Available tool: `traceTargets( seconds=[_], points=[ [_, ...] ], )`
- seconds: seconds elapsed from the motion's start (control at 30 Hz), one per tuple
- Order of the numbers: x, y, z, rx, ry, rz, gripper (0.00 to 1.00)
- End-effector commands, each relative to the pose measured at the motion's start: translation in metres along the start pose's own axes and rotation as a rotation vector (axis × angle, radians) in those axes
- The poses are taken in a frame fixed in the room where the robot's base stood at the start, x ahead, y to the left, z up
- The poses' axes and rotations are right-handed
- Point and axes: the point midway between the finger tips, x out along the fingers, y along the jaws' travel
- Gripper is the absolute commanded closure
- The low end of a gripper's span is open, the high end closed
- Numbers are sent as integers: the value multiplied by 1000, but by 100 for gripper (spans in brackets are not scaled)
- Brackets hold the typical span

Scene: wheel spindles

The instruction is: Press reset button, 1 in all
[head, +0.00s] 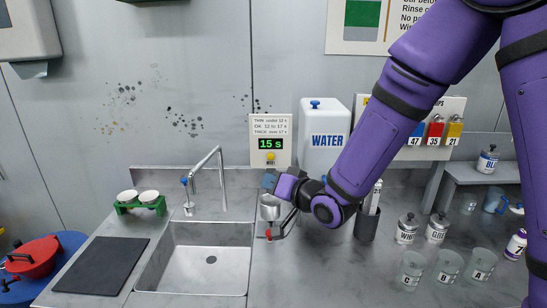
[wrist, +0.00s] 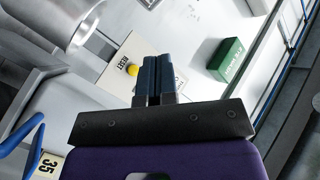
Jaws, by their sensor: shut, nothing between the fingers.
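The yellow reset button (head: 270,157) is on the white timer panel (head: 284,130) on the back wall, under a green display reading 15 s. In the wrist view the yellow button (wrist: 132,70) shows beside the word RESET, just left of my fingertips. My gripper (head: 268,180) is in front of and a little below the panel in the head view. Its two dark blue fingers (wrist: 158,60) are together with nothing between them. The fingertips look close to the button, but a gap shows beside it; I cannot tell the depth exactly.
A WATER container (head: 325,140) stands right of the panel. A metal cup-like part with a red tip (head: 268,236) is below my gripper. A sink (head: 195,265) and faucet (head: 221,175) are to the left. Labelled beakers (head: 448,268) stand at right.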

Motion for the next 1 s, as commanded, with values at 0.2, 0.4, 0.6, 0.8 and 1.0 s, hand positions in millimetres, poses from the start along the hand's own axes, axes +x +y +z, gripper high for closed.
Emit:
traceTargets(
  seconds=[0.2,0.4,0.6,0.8,1.0],
  points=[
    [0,0,0,-1,0,1,100],
    [4,3,-4,-2,2,1,100],
    [19,15,-14,-1,1,3,100],
    [37,28,-28,-1,1,3,100],
    [52,38,-39,-1,2,2,100]
  ],
)
